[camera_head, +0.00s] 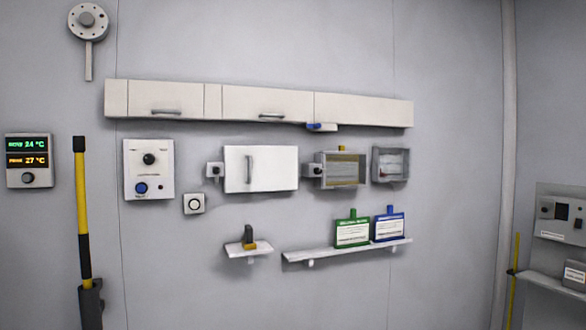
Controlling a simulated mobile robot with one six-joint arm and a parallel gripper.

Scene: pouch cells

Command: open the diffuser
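I cannot tell for sure which wall fitting is the diffuser. A metal-framed box with tan horizontal bands across its front (345,172) is on the wall right of centre, with an orange-yellow piece (342,149) on top and a small dark knob-like part at its left side. To its right is a smaller grey framed box (377,166) with a pale recessed inside. To its left is a white box with a closed-looking front and a vertical handle (249,168). My gripper is not in view.
White overhead cabinets (190,99) run above, with a blue-tipped part (315,127) beneath. A control panel (167,160) is left. A shelf (310,254) below holds a green container (352,229) and a blue one (389,225). A yellow-black pole (82,200) stands at left.

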